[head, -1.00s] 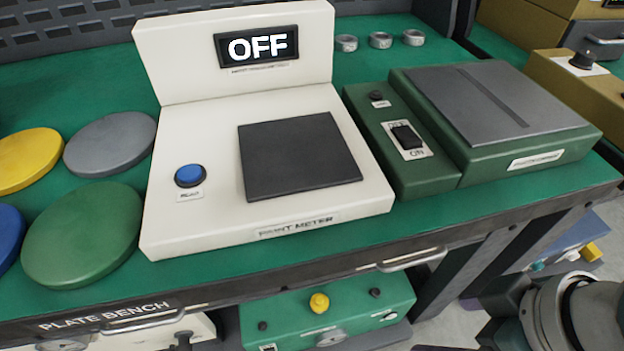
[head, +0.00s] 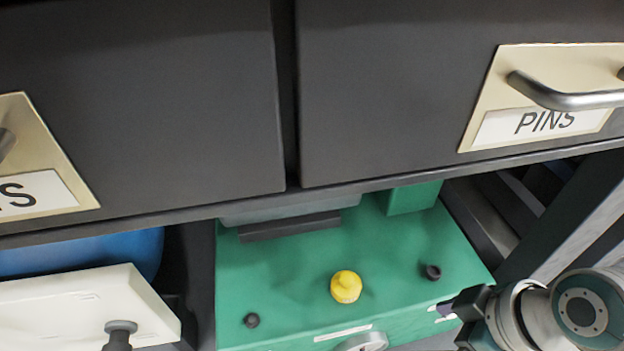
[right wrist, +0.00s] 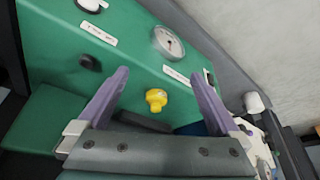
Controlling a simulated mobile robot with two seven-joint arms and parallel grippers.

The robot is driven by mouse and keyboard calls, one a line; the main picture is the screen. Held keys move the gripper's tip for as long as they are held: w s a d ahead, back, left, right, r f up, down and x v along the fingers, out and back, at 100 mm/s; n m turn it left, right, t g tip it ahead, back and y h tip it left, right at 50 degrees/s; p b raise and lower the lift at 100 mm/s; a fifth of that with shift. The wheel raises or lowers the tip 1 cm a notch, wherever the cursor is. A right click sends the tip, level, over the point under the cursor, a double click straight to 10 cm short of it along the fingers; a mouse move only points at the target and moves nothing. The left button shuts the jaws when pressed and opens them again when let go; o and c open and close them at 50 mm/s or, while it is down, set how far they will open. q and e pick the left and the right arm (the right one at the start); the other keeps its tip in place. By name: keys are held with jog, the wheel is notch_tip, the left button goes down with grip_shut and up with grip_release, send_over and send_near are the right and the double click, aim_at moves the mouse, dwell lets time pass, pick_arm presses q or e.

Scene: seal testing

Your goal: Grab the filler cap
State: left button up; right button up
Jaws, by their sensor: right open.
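The yellow filler cap (head: 346,287) stands on top of the green box (head: 290,272) under the bench in the head view. In the right wrist view the yellow cap (right wrist: 156,99) shows between the two purple fingers of my right gripper (right wrist: 160,77). That gripper is open, with a wide gap and nothing held. I cannot tell how far the cap is from the fingers in depth. In the head view my right arm comes in at the lower right, beside the box. My left gripper is not in view.
Dark drawers, one labelled PINS (head: 545,122), overhang the back of the box. Two black knobs (head: 432,272) (head: 252,320) flank the cap. A round gauge (head: 363,342) is on the box front. A white unit (head: 85,308) stands at left.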

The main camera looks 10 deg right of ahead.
aim_at(353, 282)
jog(key=w+a+b, duration=0.1)
jog(key=w+a, duration=0.1)
jog(key=w+a+b, duration=0.2)
jog(key=w, duration=0.1)
jog(key=w+a+b, duration=0.2)
jog(key=w, duration=0.1)
jog(key=shift+w+f, duration=0.15)
jog(key=shift+f, duration=0.05)
jog(key=shift+w+a+r+b, duration=0.15)
jog(key=shift+w+a+b, duration=0.1)
jog(key=shift+w+b, duration=0.15)
jog(key=b+x, duration=0.5)
jog(key=shift+w+a, duration=0.2)
jog(key=shift+w, duration=0.05)
jog(key=shift+c, duration=0.2)
